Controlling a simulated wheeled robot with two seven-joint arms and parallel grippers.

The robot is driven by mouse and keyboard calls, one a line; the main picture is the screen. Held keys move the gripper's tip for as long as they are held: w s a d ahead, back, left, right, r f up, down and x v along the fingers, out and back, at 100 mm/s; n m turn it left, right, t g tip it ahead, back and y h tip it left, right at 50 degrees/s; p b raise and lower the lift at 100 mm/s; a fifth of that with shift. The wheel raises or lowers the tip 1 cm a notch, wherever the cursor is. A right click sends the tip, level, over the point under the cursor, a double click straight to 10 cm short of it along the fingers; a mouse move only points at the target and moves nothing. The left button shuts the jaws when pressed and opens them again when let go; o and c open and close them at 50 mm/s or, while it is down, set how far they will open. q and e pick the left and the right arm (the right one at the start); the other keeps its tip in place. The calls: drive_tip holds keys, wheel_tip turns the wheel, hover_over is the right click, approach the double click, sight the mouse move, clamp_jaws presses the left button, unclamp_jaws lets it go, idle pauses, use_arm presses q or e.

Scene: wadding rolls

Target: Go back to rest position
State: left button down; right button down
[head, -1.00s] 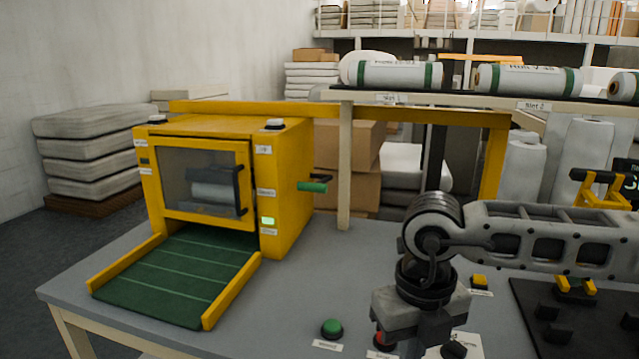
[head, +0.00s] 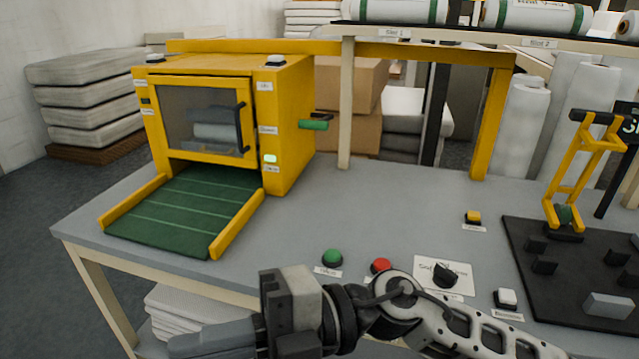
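My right arm comes in from the right along the bottom edge of the head view. Its gripper (head: 190,348) points left, in front of the grey table's (head: 400,215) near edge. The fingers are seen from the side and partly cut off by the frame, so I cannot tell whether they are open or shut. I see nothing clearly held in them. My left gripper is not in view.
A yellow machine (head: 290,130) with a closed window door and green ramp (head: 180,215) stands on the table. A green button (head: 332,258), red button (head: 381,266) and black knob (head: 445,275) lie near the arm. A black fixture board (head: 520,240) is at right.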

drive_tip(key=w+d+m+t+y, duration=0.4)
drive_tip(key=w+m+t, duration=0.5)
drive_tip(key=m+t, duration=0.8)
drive_tip(key=w+d+f+m+t+h, duration=0.3)
drive_tip(key=d+f+m+t+h, duration=0.3)
drive_tip(key=d+f+m+h, duration=0.3)
drive_tip(key=s+d+f+m+g+h, duration=0.3)
drive_tip(key=s+d+f+m+h, duration=0.1)
drive_tip(key=f, duration=0.6)
drive_tip(key=s+d+f+m+g+h, duration=0.2)
drive_tip(key=s+d+f+m+h, duration=0.2)
drive_tip(key=f, duration=0.6)
drive_tip(key=s+d+h, duration=0.1)
drive_tip(key=s+d, duration=0.1)
drive_tip(key=d, duration=0.1)
drive_tip(key=shift+m+g+h, duration=0.4)
drive_tip(key=shift+s, duration=0.1)
